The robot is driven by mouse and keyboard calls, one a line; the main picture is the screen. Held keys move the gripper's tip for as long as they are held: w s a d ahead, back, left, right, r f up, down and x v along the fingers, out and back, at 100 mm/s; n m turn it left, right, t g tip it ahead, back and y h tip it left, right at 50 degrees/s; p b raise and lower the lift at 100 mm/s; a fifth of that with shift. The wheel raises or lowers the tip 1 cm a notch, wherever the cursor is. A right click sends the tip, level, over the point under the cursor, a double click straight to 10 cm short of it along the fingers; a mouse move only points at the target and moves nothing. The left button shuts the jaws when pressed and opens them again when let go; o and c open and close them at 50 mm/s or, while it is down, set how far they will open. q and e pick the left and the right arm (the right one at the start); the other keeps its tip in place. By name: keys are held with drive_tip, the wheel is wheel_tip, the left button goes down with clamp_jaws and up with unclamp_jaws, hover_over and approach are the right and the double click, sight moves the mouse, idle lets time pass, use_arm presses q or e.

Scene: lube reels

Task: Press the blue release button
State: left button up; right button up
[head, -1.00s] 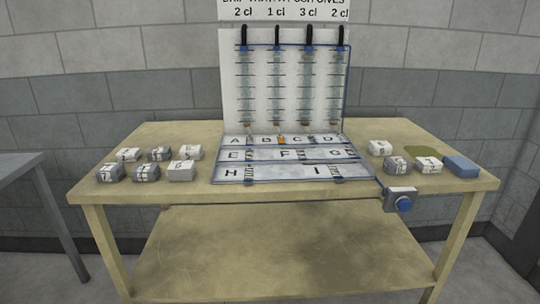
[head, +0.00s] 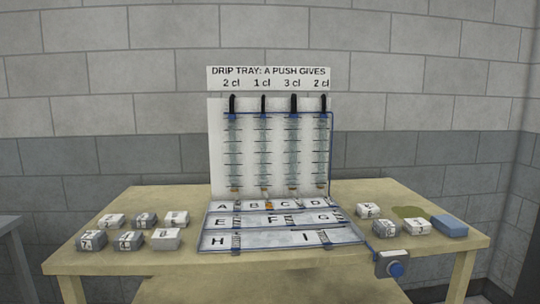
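The blue release button (head: 396,269) sits on a small grey box (head: 384,257) fixed at the front edge of the table, right of the middle. A blue line runs from the box up to the tray. The lettered drip tray (head: 282,239), marked A to I, lies on the table in front of a white panel (head: 218,150) with several upright clear tubes (head: 263,150). Small orange spots show near B and C. Neither of my grippers shows in the head view.
The wooden table (head: 150,203) carries several grey and white labelled blocks (head: 166,238) at left and a few (head: 417,226) at right. A blue block (head: 449,225) and a flat green patch (head: 411,212) lie at the right. A sign (head: 268,78) stands above the panel.

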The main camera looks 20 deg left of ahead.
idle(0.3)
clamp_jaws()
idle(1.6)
